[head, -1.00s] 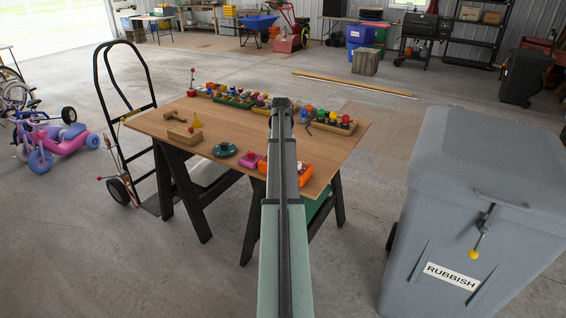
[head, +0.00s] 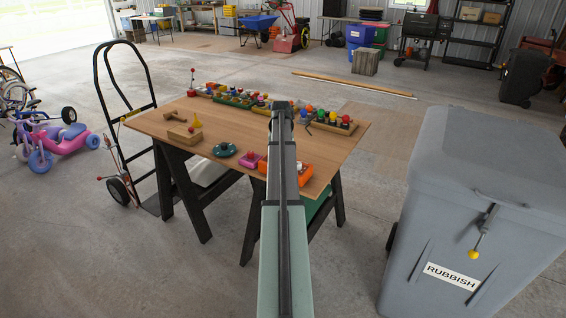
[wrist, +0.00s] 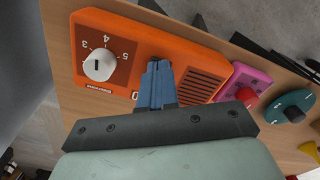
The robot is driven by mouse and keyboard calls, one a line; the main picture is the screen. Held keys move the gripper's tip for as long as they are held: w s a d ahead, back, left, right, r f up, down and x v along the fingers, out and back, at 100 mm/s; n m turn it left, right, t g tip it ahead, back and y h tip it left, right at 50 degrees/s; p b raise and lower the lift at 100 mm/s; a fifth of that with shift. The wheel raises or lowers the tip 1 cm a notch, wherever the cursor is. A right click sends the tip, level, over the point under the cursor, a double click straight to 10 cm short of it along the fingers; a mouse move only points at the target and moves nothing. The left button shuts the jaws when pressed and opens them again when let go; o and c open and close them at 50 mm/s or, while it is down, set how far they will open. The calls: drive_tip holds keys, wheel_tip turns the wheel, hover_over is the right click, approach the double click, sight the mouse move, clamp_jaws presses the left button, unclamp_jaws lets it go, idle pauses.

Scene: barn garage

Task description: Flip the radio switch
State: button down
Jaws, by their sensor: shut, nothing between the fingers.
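The orange radio (wrist: 155,40) lies on the wooden table in the wrist view, with a white numbered dial (wrist: 100,64) at its left and dark speaker slots (wrist: 196,84) at its right. In the head view the radio (head: 298,167) shows near the table's front edge, partly behind my arm. My gripper (wrist: 158,72) is shut and empty, its blue fingers together over the radio's face between dial and slots. I cannot tell whether they touch it. A small white-marked spot (wrist: 135,95) shows just left of the fingers. The switch itself is not clearly visible.
A pink box with a red knob (wrist: 246,92) and a teal round piece (wrist: 290,108) sit close right of the radio in the wrist view. Several colourful toys line the back of the table (head: 225,145). A grey rubbish bin (head: 480,170) stands to the right.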

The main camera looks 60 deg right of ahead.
drive_tip(key=shift+r, duration=3.45)
drive_tip(key=w+a+f+n+g+y, duration=0.15)
drive_tip(key=w+a+f, duration=0.35)
drive_tip(key=a+f, duration=0.95)
drive_tip(key=w+a+f+n, duration=0.3)
drive_tip(key=w+a+f, duration=0.1)
drive_tip(key=a+f, duration=1.05)
drive_tip(key=s+a+f+n+g, duration=0.1)
drive_tip(key=s+a+f, duration=0.2)
drive_tip(key=a+f, duration=0.55)
drive_tip(key=s+a+f+n+g, duration=0.1)
drive_tip(key=s+a+f+n, duration=0.3)
drive_tip(key=a, duration=0.7)
drive_tip(key=s+a+f+n+g, duration=0.1)
drive_tip(key=s+a+f, duration=0.4)
drive_tip(key=s+a, duration=0.5)
drive_tip(key=s+a+f+n+g+h, duration=0.1)
drive_tip(key=s+a+f+g, duration=0.1)
drive_tip(key=s+a+f, duration=0.4)
drive_tip(key=s+a, duration=0.4)
drive_tip(key=s, duration=0.5)
drive_tip(key=shift+a+f, duration=0.3)
drive_tip(key=shift+a, duration=0.05)
